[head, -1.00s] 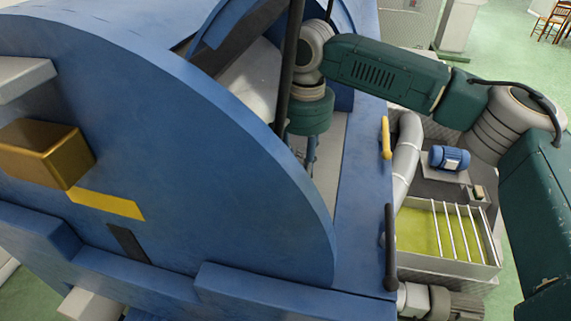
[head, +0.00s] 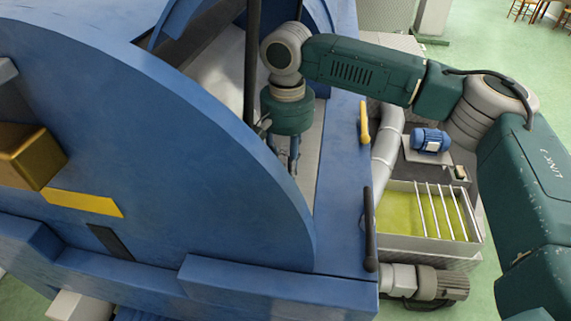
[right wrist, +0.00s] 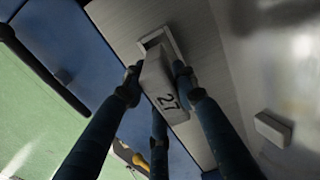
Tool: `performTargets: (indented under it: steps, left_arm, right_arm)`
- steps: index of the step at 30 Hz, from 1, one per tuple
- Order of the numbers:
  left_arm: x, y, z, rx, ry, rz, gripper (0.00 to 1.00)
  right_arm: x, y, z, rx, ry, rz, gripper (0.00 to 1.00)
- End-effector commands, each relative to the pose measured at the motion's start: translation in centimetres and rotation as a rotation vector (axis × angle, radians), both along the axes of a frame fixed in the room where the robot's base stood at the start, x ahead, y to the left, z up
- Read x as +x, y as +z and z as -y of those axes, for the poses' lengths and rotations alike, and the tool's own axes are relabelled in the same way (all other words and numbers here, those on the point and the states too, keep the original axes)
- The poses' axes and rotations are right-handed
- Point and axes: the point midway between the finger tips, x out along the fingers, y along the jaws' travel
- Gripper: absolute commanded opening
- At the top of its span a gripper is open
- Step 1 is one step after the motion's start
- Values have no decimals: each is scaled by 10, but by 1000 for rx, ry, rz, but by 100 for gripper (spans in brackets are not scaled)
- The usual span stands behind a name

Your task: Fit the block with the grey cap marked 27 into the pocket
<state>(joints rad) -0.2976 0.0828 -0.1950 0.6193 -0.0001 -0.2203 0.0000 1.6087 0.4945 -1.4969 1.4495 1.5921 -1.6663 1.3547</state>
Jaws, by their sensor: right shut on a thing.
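The block with the grey cap marked 27 (right wrist: 166,90) is between the dark blue fingers of my right gripper (right wrist: 157,82) in the right wrist view. The gripper is shut on it. The pocket (right wrist: 152,36), a pale rectangular frame, shows at the far end of the block. The block overlaps it in the picture; I cannot tell whether the block is inside. In the head view my right gripper (head: 293,158) points down inside the opening of the blue machine. There its tips are small and the block cannot be made out. My left gripper is not in view.
The machine's curved blue wall (head: 215,150) stands in front of the opening. A yellow handle (head: 364,122) and a dark bar (head: 369,230) are on its right side. A small pale block (right wrist: 272,128) sits right of the pocket.

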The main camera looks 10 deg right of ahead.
Motion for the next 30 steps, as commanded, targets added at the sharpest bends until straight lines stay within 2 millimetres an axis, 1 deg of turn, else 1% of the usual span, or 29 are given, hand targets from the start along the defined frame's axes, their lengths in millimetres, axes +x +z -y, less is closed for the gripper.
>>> performTargets:
  steps: [1,5,13,30]
  left_arm:
    - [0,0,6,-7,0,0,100]
    - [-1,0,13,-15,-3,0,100]
    - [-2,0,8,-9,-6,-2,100]
    - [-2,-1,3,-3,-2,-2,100]
  right_arm:
    - [0,1,0,2,0,1,0]
    - [0,1,0,1,0,2,0]
    - [0,0,0,1,0,2,0]
    - [0,-14,0,2,1,2,0]
